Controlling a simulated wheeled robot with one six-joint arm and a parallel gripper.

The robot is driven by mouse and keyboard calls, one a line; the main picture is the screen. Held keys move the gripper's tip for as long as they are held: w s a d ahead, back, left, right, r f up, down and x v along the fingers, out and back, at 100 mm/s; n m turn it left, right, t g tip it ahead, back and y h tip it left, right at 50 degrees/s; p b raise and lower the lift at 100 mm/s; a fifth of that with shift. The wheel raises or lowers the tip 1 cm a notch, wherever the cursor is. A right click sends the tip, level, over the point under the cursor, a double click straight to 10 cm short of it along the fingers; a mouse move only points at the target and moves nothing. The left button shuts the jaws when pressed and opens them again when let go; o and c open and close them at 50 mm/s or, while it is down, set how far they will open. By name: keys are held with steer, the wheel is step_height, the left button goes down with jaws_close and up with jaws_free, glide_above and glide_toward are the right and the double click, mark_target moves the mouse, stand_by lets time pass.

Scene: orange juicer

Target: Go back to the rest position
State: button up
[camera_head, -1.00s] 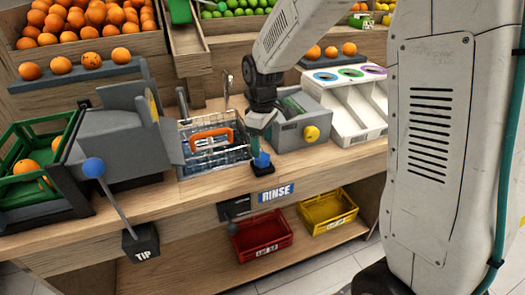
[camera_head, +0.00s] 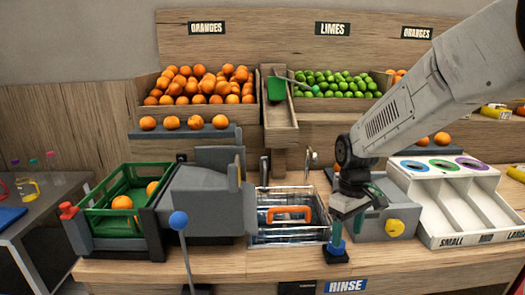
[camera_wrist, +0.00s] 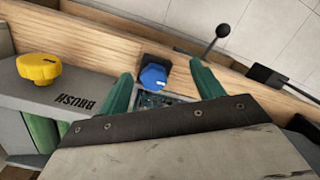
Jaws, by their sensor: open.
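My gripper (camera_head: 347,222) hangs from the arm above the front of the counter, fingers pointing down. In the wrist view its two green fingers (camera_wrist: 158,92) stand apart with nothing held between them. A blue button (camera_head: 336,247) on a dark base sits at the counter's front edge, just below the fingertips. In the wrist view the blue button (camera_wrist: 153,76) shows beyond the gap between the fingers. I cannot tell whether a finger touches it.
A wire basket with an orange handle (camera_head: 289,213) sits in the sink left of my gripper. A grey brush box with a yellow knob (camera_head: 394,228) stands close on the right. Left are a grey machine (camera_head: 205,212) and a green crate (camera_head: 93,222). A white sorting tray (camera_head: 458,215) lies right.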

steer(key=s+d+r+m+t, duration=0.1)
steer(key=s+r+m, duration=0.2)
steer(key=s, duration=1)
steer(key=s+d+r+m+t, duration=0.1)
steer(key=s+r+m, duration=0.2)
steer(key=s+r, duration=0.5)
steer(key=shift+s+d+r, duration=0.35)
steer(key=shift+s, duration=2.2)
